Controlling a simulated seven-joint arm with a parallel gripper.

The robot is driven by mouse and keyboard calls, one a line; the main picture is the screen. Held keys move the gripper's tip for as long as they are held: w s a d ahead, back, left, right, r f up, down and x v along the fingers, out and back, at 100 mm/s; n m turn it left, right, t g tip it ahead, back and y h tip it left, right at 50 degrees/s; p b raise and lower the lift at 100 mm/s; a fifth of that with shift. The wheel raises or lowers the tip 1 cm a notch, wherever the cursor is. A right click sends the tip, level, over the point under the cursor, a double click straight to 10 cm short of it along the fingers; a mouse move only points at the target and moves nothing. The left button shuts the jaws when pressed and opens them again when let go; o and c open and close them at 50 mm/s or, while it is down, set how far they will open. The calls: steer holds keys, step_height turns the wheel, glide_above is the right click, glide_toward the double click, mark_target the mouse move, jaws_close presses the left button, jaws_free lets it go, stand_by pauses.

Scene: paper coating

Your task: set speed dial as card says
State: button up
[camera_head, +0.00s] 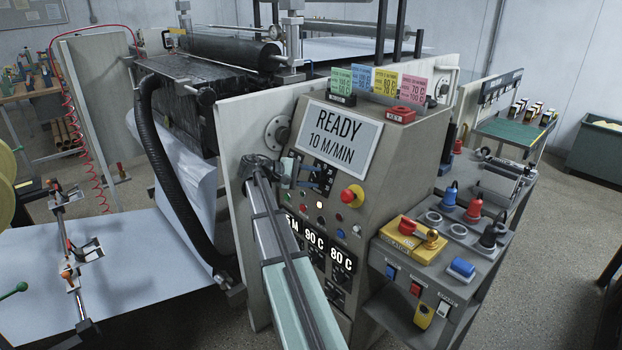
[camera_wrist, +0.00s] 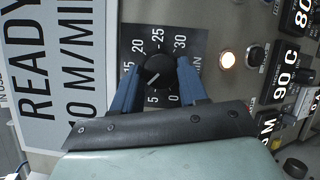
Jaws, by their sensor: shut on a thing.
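The speed dial's black knob (camera_wrist: 154,72) sits between the two blue fingers of my gripper (camera_wrist: 159,66) in the wrist view. The fingers are shut on it from both sides. Its white line points to the lower left, between the 5 and 15 marks; a finger hides the 10. The screen (camera_head: 338,139) reads READY, 10 M/MIN. A green card (camera_head: 341,80) stands in a black labelled holder on the machine's top; its speed line is too small to read. In the head view my gripper (camera_head: 290,170) is at the dial panel (camera_head: 322,176), and the knob is hard to see.
Blue (camera_head: 359,79), yellow (camera_head: 385,83) and pink (camera_head: 413,88) cards stand beside the green one. A lit white button (camera_wrist: 228,60) and a red mushroom button (camera_head: 352,195) are close to the dial. Readouts (camera_head: 314,243) lie below. A side bench (camera_head: 438,267) holds a yellow box and switches.

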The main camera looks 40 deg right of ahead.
steer(key=m+y, duration=0.2)
steer(key=m, duration=0.2)
steer(key=shift+r, duration=0.15)
steer(key=m, duration=0.2)
steer(key=m+t+y, duration=0.1)
steer(key=m, duration=0.1)
steer(key=shift+s+d+r+t, duration=0.1)
steer(key=shift+s+t, duration=0.05)
steer(key=shift+t, duration=0.15)
steer(key=shift+m, duration=0.3)
steer(key=o, duration=1.1)
steer(key=shift+c, duration=0.2)
steer(key=v, duration=1.3)
steer(key=shift+r, duration=0.5)
